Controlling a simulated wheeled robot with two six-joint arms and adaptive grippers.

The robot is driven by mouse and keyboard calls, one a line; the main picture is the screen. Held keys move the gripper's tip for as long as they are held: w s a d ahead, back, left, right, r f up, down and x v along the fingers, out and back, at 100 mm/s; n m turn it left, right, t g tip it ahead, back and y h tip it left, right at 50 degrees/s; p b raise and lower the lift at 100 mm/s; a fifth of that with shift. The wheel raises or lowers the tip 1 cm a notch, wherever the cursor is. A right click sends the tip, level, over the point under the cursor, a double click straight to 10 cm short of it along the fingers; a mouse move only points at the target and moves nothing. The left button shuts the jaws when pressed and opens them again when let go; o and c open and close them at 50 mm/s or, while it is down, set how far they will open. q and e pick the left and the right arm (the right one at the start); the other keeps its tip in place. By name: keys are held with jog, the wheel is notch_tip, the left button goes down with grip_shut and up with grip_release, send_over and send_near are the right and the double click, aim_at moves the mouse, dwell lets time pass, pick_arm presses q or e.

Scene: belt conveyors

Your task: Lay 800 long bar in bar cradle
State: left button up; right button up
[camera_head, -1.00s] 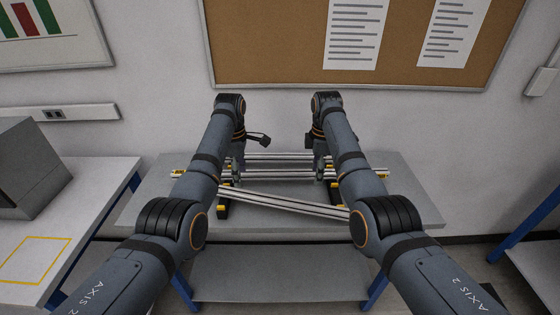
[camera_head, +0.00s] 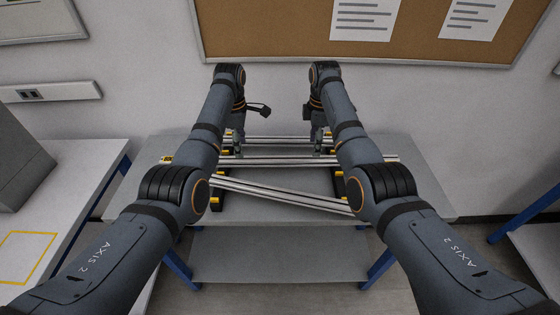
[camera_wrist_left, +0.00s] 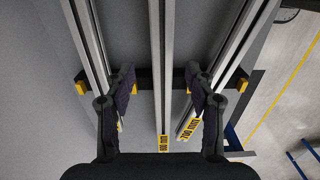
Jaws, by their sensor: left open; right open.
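A long silver bar (camera_head: 275,161) with a yellow left end lies across the table. In the left wrist view the middle bar (camera_wrist_left: 161,60) has a yellow end label, perhaps 800 mm. A nearer slanted bar (camera_head: 285,195) seems to be the one labelled 700 mm (camera_wrist_left: 189,128). A third bar (camera_head: 275,140) lies farthest back. The black cradle supports (camera_head: 217,197) with yellow blocks run under the bars. My left gripper (camera_wrist_left: 161,88) is open, its fingers on either side of the middle bar in view, not holding it. My right gripper (camera_head: 322,145) is open; its fingertips are mostly hidden.
The bars lie on a grey table (camera_head: 425,190) against the wall, with a lower shelf (camera_head: 280,255). A white side table (camera_head: 75,190) with a grey box stands left. Another table (camera_head: 535,245) stands right. The table's right end is bare.

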aim_at(229, 161)
pick_arm(q)
jog(key=f, duration=0.4)
jog(key=shift+s+f, duration=0.3)
jog(key=shift+f, duration=0.1)
pick_arm(e)
jog(key=f, duration=0.5)
jog(key=shift+s, duration=0.25)
pick_arm(q)
jog(key=shift+w+f, duration=0.2)
jog(key=shift+f, duration=0.35)
pick_arm(e)
jog(key=shift+w+f, duration=0.15)
jog(key=shift+f, duration=0.35)
pick_arm(q)
jog(key=shift+s+r, duration=0.1)
jog(key=shift+c, duration=1.1)
pick_arm(e)
jog(key=shift+r, duration=0.1)
jog(key=shift+c, duration=1.1)
pick_arm(q)
grip_shut()
pick_arm(e)
grip_shut()
